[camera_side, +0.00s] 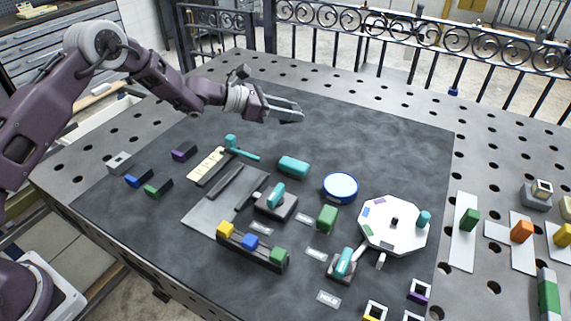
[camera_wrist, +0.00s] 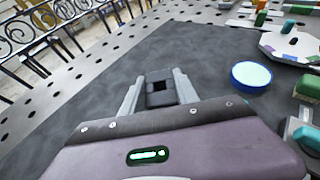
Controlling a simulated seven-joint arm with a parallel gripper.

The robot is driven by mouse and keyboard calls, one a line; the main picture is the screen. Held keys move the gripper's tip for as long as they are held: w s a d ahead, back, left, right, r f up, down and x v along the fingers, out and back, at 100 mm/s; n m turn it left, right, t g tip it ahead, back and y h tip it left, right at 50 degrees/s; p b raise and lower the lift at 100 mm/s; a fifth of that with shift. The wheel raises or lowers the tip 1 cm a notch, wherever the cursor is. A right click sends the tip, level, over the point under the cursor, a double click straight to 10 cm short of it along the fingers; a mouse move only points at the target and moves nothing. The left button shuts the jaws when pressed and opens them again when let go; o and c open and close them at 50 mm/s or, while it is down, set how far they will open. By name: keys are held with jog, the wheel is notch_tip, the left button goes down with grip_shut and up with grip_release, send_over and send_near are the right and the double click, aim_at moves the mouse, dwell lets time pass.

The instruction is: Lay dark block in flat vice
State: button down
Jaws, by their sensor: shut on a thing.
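My gripper (camera_side: 287,108) is raised above the far part of the dark mat, pointing right in the side view. In the wrist view its two grey fingers (camera_wrist: 160,80) are closed on a dark block (camera_wrist: 161,98) with a dark square recess showing. In the side view the dark block (camera_side: 291,118) shows only as a dark shape at the fingertips. A grey plate with two dark parallel bars, apparently the flat vice (camera_side: 205,212), lies nearer the camera, left of centre. It is well apart from my gripper and is out of the wrist view.
A teal block (camera_side: 294,166), a blue-rimmed round dish (camera_side: 340,187) and a white octagonal plate (camera_side: 393,238) stand on the mat. A rack of coloured blocks (camera_side: 251,248) stands in front of the grey plate. The far mat (camera_side: 370,140) is clear.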

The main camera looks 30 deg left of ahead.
aim_at(301, 146)
jog(key=d+f, duration=0.1)
jog(key=f, duration=0.2)
jog(key=w+f, duration=0.1)
jog(key=f, duration=0.2)
jog(key=w+d+f, duration=0.1)
jog(key=f, duration=0.2)
jog(key=shift+w+d, duration=0.1)
jog(key=shift+d, duration=0.25)
jog(key=shift+f, duration=0.1)
jog(key=c, duration=0.9)
grip_release()
jog(key=shift+f, duration=0.1)
jog(key=v, duration=0.5)
notch_tip(301, 146, up, 7)
jog(key=shift+r, duration=0.15)
